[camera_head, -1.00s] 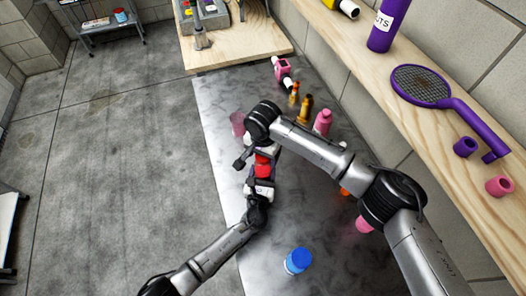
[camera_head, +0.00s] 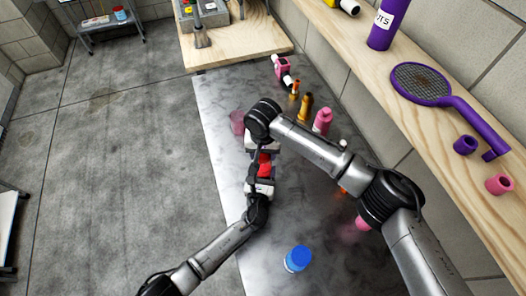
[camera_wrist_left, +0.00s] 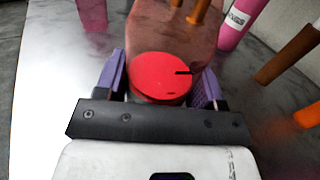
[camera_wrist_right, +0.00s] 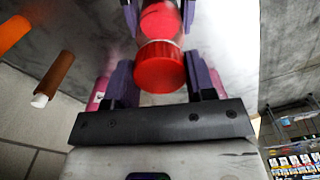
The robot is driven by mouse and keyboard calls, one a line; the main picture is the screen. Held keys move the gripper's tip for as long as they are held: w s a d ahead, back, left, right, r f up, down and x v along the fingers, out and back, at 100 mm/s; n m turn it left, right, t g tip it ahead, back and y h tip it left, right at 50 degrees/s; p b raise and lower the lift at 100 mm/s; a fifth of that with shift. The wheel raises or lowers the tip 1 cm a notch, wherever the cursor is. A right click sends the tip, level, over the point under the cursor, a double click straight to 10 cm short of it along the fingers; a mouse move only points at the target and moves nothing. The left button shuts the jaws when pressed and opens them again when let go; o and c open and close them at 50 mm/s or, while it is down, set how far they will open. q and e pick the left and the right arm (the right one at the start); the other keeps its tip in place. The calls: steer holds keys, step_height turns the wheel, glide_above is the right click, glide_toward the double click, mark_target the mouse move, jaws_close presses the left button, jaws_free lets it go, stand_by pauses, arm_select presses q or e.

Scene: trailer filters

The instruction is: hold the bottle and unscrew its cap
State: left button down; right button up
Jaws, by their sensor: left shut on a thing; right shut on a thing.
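The red bottle (camera_head: 265,168) is held between my two grippers above the metal table. My left gripper (camera_head: 261,176) is shut on it from the near side. In the left wrist view a flat red round end (camera_wrist_left: 160,77) with a small black mark sits between the purple finger pads. My right gripper (camera_head: 263,152) comes from the far side and is shut on the red cap. In the right wrist view the ribbed cap (camera_wrist_right: 159,68) sits between the pads, with red of the bottle (camera_wrist_right: 160,18) beyond. I cannot tell whether they still touch.
A blue-capped bottle (camera_head: 298,260) stands near the front of the table (camera_head: 225,125). Pink bottles (camera_head: 322,121) and brown ones (camera_head: 305,107) stand behind, right of the grippers. A shelf with a purple racket (camera_head: 421,85) runs along the right wall.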

steer(key=n, duration=3)
steer(key=shift+r, duration=0.1)
steer(key=n, duration=1.6)
